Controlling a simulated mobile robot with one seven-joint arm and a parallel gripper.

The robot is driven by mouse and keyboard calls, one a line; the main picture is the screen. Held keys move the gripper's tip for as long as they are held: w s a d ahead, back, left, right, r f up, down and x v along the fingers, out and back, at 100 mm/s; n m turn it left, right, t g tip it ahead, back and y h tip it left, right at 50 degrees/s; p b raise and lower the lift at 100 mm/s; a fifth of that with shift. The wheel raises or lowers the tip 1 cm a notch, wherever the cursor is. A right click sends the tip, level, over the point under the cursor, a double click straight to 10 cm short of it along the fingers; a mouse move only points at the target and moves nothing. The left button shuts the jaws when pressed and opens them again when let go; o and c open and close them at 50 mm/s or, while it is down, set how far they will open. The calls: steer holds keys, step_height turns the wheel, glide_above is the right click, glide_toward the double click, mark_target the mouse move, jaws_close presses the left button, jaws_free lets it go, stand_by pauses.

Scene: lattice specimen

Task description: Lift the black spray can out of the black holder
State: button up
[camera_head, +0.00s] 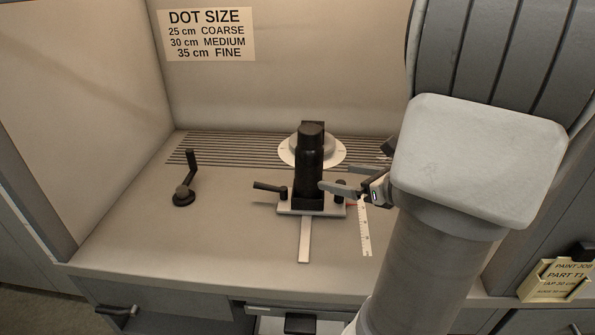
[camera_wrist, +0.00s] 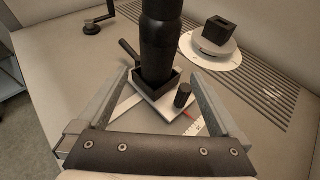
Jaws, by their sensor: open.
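The black spray can (camera_head: 310,165) stands upright in the black holder (camera_head: 308,203) near the middle of the booth floor. The can also shows in the wrist view (camera_wrist: 160,38), its top cut off by the frame edge, with the holder (camera_wrist: 155,80) around its base. My gripper (camera_head: 342,190) is open and comes in from the right at the can's lower part. In the wrist view its two fingers (camera_wrist: 158,95) point toward the can, one to each side of it. I see no contact; the exact gap at the fingertips is hard to tell.
The holder sits on a white plate (camera_head: 285,209) with a black lever (camera_head: 268,187) and a black knob (camera_wrist: 183,95). Behind stands a white round turntable (camera_wrist: 232,58) bearing a black block (camera_wrist: 217,32). A black crank (camera_head: 187,180) is at left. A ruler (camera_head: 364,230) lies right.

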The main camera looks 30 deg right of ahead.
mark_target(304, 154)
steer(key=b+x, duration=0.2)
steer(key=x, duration=1.2)
steer(key=shift+w+a+f, duration=0.2)
steer(key=shift+w+a, duration=0.05)
steer(key=shift+w, duration=0.05)
steer(key=shift+c, duration=0.3)
jaws_close()
steer(key=shift+r, duration=0.15)
step_height(304, 154, up, 2)
steer(key=s+d+r+p, duration=0.3)
steer(key=d+r, duration=0.5)
steer(key=d, duration=0.3)
steer(key=shift+p+v, duration=0.4)
steer(key=shift+v, duration=0.35)
